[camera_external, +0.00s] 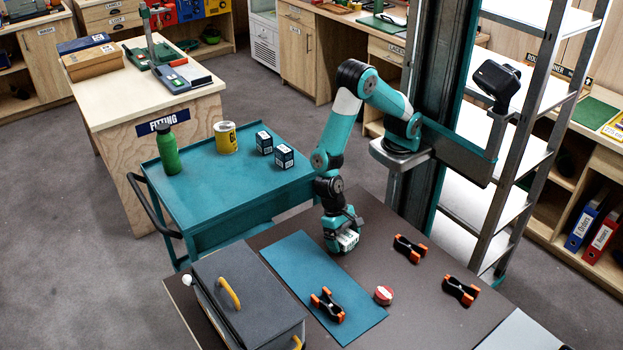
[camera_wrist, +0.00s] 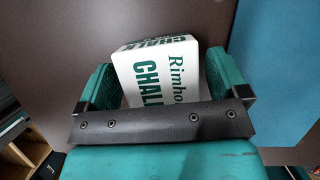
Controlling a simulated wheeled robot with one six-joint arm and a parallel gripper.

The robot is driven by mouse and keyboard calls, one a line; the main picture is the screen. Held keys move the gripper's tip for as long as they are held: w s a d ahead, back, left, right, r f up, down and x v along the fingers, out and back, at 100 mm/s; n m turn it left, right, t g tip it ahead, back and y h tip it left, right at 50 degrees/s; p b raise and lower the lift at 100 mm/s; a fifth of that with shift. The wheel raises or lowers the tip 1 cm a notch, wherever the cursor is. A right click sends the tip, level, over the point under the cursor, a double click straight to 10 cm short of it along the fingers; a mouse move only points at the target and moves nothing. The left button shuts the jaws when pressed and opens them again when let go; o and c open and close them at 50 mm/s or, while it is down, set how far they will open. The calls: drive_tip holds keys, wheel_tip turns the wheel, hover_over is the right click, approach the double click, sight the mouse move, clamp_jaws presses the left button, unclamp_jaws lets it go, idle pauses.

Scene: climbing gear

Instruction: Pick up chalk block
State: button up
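The chalk block (camera_wrist: 158,75) is white with green lettering that reads "CHALK". In the external view the chalk block (camera_external: 348,241) shows as a small white piece at the lower end of my gripper (camera_external: 343,238), which points down over the dark table beside the blue mat. Its lower part is hidden in the wrist view, and I cannot tell whether it touches the table.
A blue mat (camera_external: 300,262) holds a black-and-orange clamp (camera_external: 327,306). A red-and-white round item (camera_external: 383,295) and two similar clamps (camera_external: 410,248) (camera_external: 460,291) lie to the right. A grey toolbox (camera_external: 245,295) stands front left. A teal cart (camera_external: 215,185) stands behind.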

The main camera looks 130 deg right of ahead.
drive_tip(key=c, duration=0.8)
drive_tip(key=shift+r, duration=0.1)
